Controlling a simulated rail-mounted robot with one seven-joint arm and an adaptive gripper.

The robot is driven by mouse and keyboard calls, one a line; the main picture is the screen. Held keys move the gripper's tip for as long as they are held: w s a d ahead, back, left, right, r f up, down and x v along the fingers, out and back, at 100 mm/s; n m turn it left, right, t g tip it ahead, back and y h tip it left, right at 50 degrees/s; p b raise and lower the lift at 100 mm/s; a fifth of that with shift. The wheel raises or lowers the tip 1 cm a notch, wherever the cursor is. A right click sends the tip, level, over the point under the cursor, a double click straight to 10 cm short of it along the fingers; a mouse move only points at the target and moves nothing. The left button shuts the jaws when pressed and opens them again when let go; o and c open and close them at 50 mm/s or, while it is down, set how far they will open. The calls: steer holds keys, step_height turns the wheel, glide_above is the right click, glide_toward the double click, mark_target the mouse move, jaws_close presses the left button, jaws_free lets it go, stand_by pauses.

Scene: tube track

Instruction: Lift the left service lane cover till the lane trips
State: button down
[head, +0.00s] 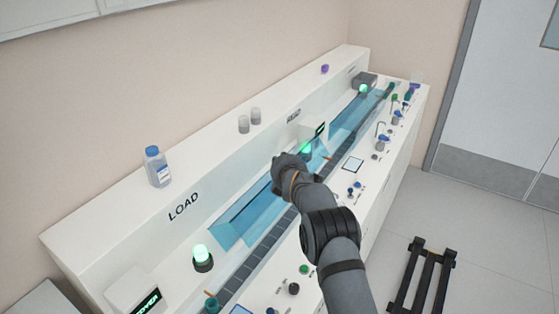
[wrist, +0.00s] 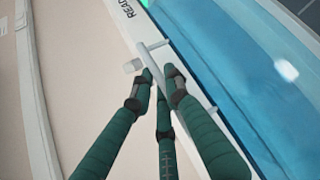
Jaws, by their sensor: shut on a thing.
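The left service lane cover (head: 251,203) is a long translucent blue panel beside the LOAD lettering in the head view. My arm hides its right end there. In the wrist view a translucent blue panel (wrist: 235,62) fills the right side, with a pale bar handle (wrist: 152,64) along its edge. The green fingers of my gripper (wrist: 158,88) close around this handle, one on each side, with a third finger behind. In the head view my forearm and wrist hide the grip. How far the cover is raised is hard to tell.
A second blue cover (head: 352,118) lies further right. Green lamps (head: 202,254) are lit along the bench. A blue-capped bottle (head: 158,170) and two grey cups (head: 243,124) stand on the back ledge. Knobs and small levers line the front edge (head: 355,190).

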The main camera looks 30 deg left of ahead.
steer(key=c, duration=1.7)
jaws_free()
steer(key=shift+c, duration=0.2)
steer(key=shift+o, duration=0.4)
steer(key=v, duration=1.2)
steer(key=shift+x, duration=6.05)
steer(key=shift+s, duration=0.1)
